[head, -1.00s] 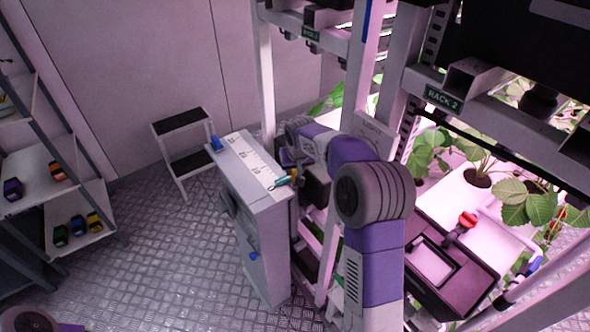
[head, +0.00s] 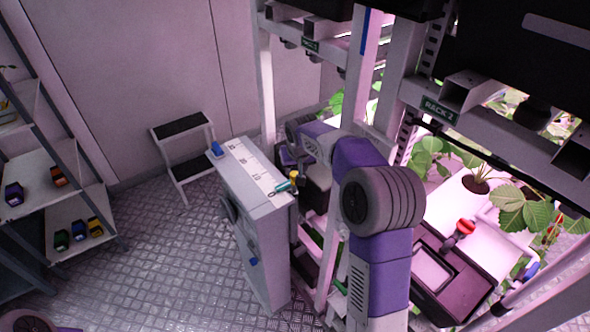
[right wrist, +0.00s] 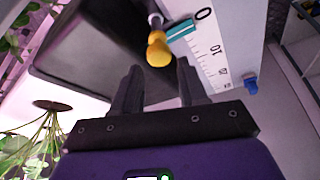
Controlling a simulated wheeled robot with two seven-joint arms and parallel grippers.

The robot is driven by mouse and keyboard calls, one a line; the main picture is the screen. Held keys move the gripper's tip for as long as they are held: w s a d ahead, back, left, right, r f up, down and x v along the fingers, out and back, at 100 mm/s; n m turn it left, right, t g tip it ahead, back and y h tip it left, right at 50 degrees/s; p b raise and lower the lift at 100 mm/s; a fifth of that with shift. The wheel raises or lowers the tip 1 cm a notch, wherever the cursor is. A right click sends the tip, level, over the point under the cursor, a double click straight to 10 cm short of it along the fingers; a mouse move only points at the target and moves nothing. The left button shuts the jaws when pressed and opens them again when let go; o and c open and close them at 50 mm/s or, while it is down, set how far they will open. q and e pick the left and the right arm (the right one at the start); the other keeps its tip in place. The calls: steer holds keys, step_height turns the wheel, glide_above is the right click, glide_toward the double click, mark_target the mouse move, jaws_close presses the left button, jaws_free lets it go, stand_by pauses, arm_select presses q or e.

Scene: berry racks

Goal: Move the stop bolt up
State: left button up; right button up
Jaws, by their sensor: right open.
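A scale strip (head: 247,165) with numbers lies on top of a narrow grey cabinet (head: 263,222). A yellow-tipped bolt (right wrist: 158,50) with a teal piece (right wrist: 181,28) stands by the 0 end of the strip; it looks like the stop bolt. It also shows in the head view (head: 288,184). My right gripper (right wrist: 158,72) is open and empty. The yellow tip is just beyond its fingertips, roughly between them in the picture; I cannot tell whether they touch. My arm partly hides the gripper in the head view. My left gripper is out of view.
A blue knob (head: 216,149) is at the strip's far end; another (head: 253,261) is on the cabinet's side. Rack 2 (head: 440,107) with plants stands close at the right. A step stool (head: 183,145) and shelving (head: 75,205) stand at the left. The floor between is clear.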

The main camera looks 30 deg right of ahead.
steer(key=v, duration=0.5)
stand_by(0.4)
